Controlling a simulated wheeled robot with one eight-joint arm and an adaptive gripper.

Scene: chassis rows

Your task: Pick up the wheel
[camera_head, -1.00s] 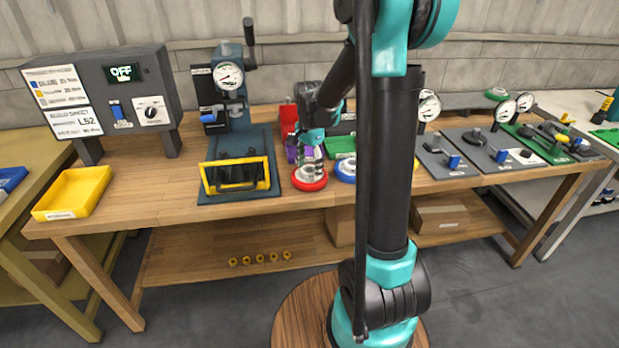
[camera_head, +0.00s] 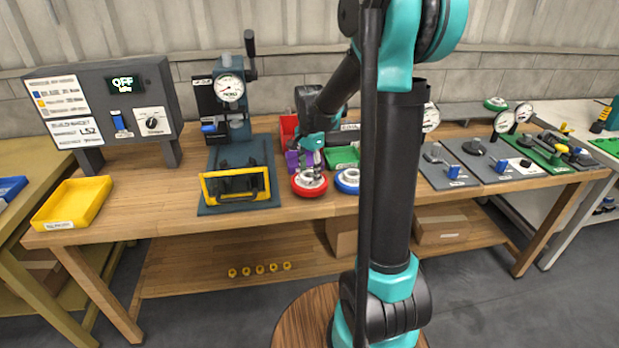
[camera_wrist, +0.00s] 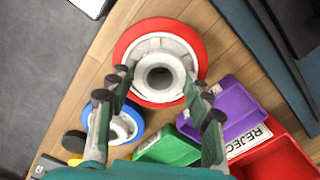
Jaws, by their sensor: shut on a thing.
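The red wheel (camera_head: 310,187) has a red tyre and a pale hub. It is at the front middle of the wooden bench, left of the blue wheel (camera_head: 347,181). My gripper (camera_head: 312,170) points down over the red wheel. In the wrist view, the gripper's two fingers (camera_wrist: 160,78) are on either side of the pale raised hub of the red wheel (camera_wrist: 133,48), shut on it. The red wheel looks larger and nearer than the blue wheel (camera_wrist: 93,108) there. It seems slightly raised; any gap beneath it is hard to see.
A purple bin (camera_wrist: 225,108), a green bin (camera_wrist: 165,150) and a red bin marked REJECT (camera_wrist: 280,158) are close to the gripper. Gauge boards (camera_head: 490,160) fill the right.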

